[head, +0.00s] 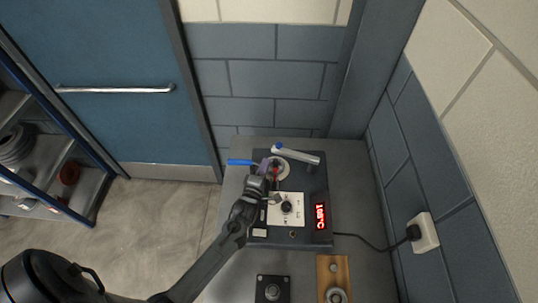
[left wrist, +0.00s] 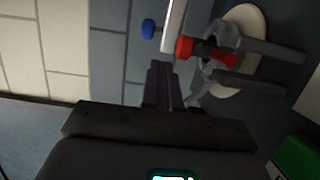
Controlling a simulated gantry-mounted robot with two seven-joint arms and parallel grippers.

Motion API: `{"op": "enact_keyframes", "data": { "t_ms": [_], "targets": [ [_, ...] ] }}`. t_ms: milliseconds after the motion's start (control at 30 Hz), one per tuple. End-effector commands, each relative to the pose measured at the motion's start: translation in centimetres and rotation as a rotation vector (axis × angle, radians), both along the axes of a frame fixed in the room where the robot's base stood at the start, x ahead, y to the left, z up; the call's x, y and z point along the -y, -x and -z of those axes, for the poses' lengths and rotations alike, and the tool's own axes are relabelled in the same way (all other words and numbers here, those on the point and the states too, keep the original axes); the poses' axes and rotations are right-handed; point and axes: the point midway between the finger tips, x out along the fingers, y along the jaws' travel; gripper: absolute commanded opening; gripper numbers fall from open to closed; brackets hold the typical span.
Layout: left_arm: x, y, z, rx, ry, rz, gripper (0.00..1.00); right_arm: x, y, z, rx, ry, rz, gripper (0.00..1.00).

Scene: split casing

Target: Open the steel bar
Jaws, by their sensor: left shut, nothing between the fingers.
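A pale steel-coloured bar (head: 300,155) with a blue end lies across the top of the dark device panel (head: 262,212). In the left wrist view a pale bar (left wrist: 174,22) stands beside a blue knob (left wrist: 149,28) and a red collar (left wrist: 184,48); I cannot tell whether it is the same bar. My left gripper (head: 266,166) reaches in over the panel's upper left, just below the bar. Its dark fingers also show in the left wrist view (left wrist: 159,78); they are shut and empty, close to the red collar. Whether they touch anything is unclear. My right gripper is not in view.
A blue handle (head: 240,162) juts left from the panel. A dial (head: 287,207) and a red lit display (head: 320,216) sit lower down. A cable runs to a wall socket (head: 423,232) at right. The blue door (head: 100,45) carries a metal handle (head: 115,89). A shelf (head: 80,185) stands left.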

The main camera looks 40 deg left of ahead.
Motion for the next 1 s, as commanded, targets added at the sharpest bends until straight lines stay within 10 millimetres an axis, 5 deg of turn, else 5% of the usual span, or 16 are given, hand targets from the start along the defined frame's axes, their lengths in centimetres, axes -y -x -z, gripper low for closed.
{"op": "enact_keyframes", "data": {
  "t_ms": [300,833,1000],
  "targets": [
    [-1.4,-3.8,-0.1,0.0,-0.002,0.001,0.0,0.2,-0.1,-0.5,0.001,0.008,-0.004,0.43],
    [-1.7,-4.5,0.0,0.0,-0.001,0.0,0.0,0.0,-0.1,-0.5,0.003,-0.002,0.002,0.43],
    [-2.8,-6.2,0.4,0.004,0.001,-0.002,0.0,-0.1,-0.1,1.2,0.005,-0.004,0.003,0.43]
  ]
}}
